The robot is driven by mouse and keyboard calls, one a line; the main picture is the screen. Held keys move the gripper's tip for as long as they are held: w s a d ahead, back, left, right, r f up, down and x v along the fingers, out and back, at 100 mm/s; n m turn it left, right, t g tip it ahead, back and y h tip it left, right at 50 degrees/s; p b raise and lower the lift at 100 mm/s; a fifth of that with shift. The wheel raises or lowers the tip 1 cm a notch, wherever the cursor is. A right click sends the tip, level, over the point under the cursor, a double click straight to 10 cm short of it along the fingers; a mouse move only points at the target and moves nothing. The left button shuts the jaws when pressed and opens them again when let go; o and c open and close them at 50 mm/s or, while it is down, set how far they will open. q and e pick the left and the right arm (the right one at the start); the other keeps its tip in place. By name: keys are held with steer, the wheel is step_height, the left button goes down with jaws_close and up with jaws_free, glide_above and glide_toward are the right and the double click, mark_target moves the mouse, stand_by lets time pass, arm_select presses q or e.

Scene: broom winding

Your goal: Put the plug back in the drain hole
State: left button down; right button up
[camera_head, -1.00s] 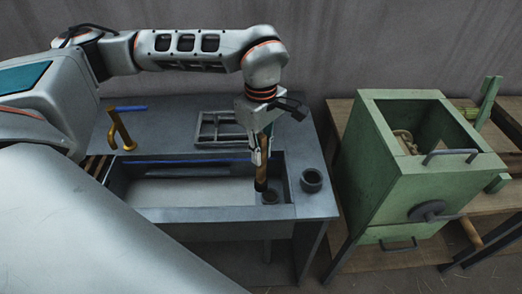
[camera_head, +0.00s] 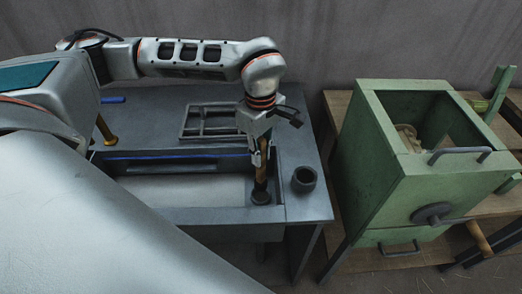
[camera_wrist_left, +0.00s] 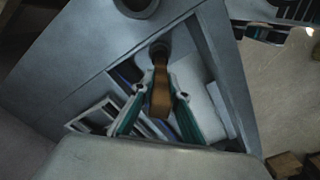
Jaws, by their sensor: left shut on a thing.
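The plug (camera_head: 260,182) has a brown wooden handle and a dark lower end, and it stands nearly upright at the right end of the sink basin (camera_head: 190,214). My left gripper (camera_head: 258,156) is shut on the top of its handle. In the left wrist view the handle (camera_wrist_left: 161,82) sits between the fingertips (camera_wrist_left: 158,92), with the dark end (camera_wrist_left: 158,49) beyond. The plug's lower end meets a dark round spot at the drain hole's place. The hole is covered, and I cannot tell whether the plug is seated. My right gripper is not in view.
A dark cup (camera_head: 304,180) stands on the counter just right of the basin. A metal grate (camera_head: 208,122) lies behind it, and a brass tap (camera_head: 106,131) is at the left. A green wooden box with a crank (camera_head: 400,165) stands to the right.

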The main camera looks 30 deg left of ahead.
mark_target(261, 168)
arm_select(q)
step_height(261, 168, down, 3)
steer(key=shift+f+b, duration=0.1)
steer(key=shift+b, duration=0.8)
steer(key=shift+w+f+b, duration=0.1)
steer(key=shift+f+b, duration=0.55)
steer(key=shift+f, duration=0.2)
steer(key=shift+p, duration=0.35)
steer(key=shift+f, duration=0.55)
stand_by(0.5)
steer(key=c, duration=2.2)
jaws_free()
steer(key=shift+c, duration=0.2)
